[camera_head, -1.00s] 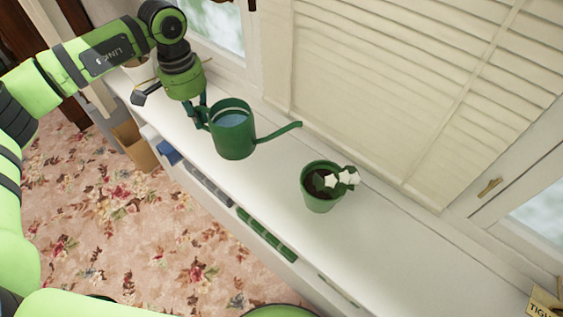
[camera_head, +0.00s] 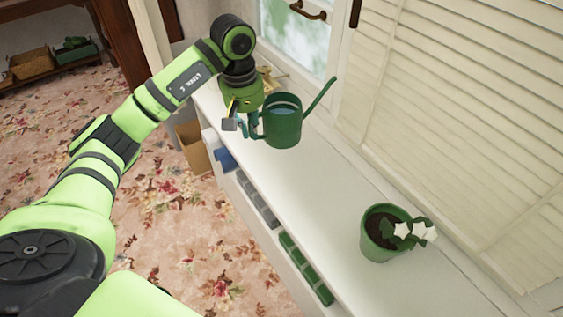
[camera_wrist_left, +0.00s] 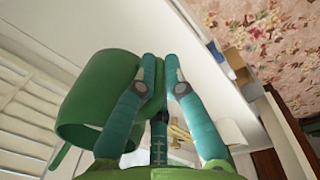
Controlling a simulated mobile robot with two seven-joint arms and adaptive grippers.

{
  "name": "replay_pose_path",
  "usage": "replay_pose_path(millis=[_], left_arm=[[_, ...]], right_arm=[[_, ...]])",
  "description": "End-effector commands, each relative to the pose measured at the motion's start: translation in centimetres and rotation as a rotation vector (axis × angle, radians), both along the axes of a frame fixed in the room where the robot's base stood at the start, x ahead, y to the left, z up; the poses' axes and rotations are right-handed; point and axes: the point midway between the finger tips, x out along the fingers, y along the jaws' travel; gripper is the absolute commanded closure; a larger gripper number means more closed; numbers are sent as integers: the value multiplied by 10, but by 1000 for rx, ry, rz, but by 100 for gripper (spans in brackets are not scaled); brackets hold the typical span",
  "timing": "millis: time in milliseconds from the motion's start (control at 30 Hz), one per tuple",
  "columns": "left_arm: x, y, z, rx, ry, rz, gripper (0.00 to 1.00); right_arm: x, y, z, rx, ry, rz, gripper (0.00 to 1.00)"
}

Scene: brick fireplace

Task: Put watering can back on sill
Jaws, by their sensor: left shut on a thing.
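In the left wrist view the can (camera_wrist_left: 95,95) lies left of the teal fingers (camera_wrist_left: 160,65), which close around the handle. Whether the can's base touches the sill is hard to tell. My right gripper is not in view.
A green pot with a white-flowered plant (camera_head: 380,236) stands on the nearer part of the sill. Books (camera_head: 305,268) line the shelf below. A shutter (camera_head: 460,110) and a window (camera_head: 300,40) border the back. The sill between can and pot is clear.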

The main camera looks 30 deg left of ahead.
Motion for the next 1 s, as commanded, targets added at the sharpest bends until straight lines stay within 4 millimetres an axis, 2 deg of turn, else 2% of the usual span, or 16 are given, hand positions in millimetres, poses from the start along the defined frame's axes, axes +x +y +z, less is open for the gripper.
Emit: replay_pose_path(millis=[100,367,567,800,1000], left_arm=[[-1,3,-9,-2,0,38,100],[-1,3,-52,-2,0,42,100],[0,3,-66,-2,-3,41,100],[-1,2,-96,-3,-1,41,100],[0,3,-99,-2,-5,38,100]], right_arm=[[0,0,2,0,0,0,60],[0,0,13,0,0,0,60],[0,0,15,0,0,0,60],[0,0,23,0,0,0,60],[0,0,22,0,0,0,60]])
